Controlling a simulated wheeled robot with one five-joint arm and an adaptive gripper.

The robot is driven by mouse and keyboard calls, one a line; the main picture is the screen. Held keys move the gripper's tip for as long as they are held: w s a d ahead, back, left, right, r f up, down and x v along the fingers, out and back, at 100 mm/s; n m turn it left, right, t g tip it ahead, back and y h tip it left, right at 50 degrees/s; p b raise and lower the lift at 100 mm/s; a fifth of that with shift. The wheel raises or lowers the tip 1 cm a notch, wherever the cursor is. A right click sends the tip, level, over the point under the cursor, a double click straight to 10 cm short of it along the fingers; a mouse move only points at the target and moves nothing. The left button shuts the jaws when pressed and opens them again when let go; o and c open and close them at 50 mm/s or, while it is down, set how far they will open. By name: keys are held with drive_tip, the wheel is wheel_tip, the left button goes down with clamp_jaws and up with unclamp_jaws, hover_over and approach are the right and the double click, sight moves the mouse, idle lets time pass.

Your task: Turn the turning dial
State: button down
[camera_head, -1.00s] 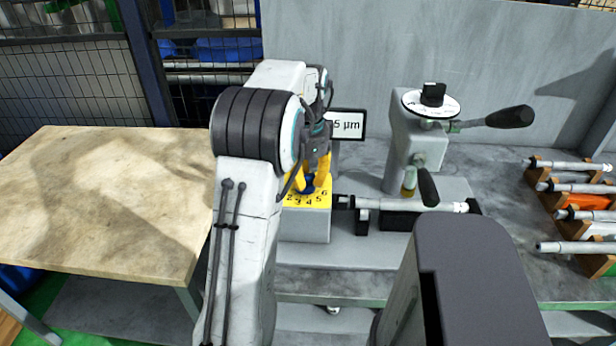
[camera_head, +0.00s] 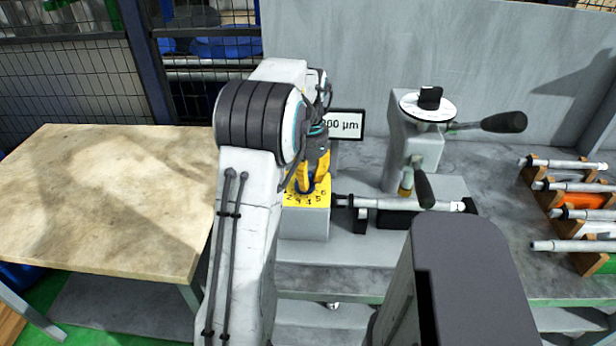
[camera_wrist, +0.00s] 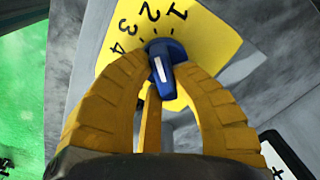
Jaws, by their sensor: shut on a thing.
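The blue dial (camera_wrist: 167,87) with a white mark stands on a yellow plate (camera_wrist: 205,35) printed with black numbers. In the wrist view, the numbers 1 to 4 show beyond the dial, and the rest of the plate is partly hidden by my fingers. My gripper (camera_wrist: 160,60) has its yellow fingers closed around the dial. In the head view, my gripper (camera_head: 314,178) reaches down onto the yellow plate (camera_head: 300,199), and the dial is mostly hidden by the fingers. A display (camera_head: 346,125) behind my arm is partly covered; its visible part reads "00 µm".
A grinder body (camera_head: 415,150) with a black knob (camera_head: 430,97) on a white disc and a black-handled lever (camera_head: 503,122) stands to the right. A shaft (camera_head: 390,204) lies horizontally beside the plate. Several shafts rest on a rack (camera_head: 545,200). A bare wooden table (camera_head: 100,200) is at left.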

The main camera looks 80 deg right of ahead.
sight(308, 175)
drive_tip(key=shift+f, duration=0.1)
drive_tip(key=c, duration=1)
unclamp_jaws()
wheel_tip(308, 175, up, 11)
drive_tip(key=shift+f, duration=0.1)
drive_tip(key=shift+r, duration=0.65)
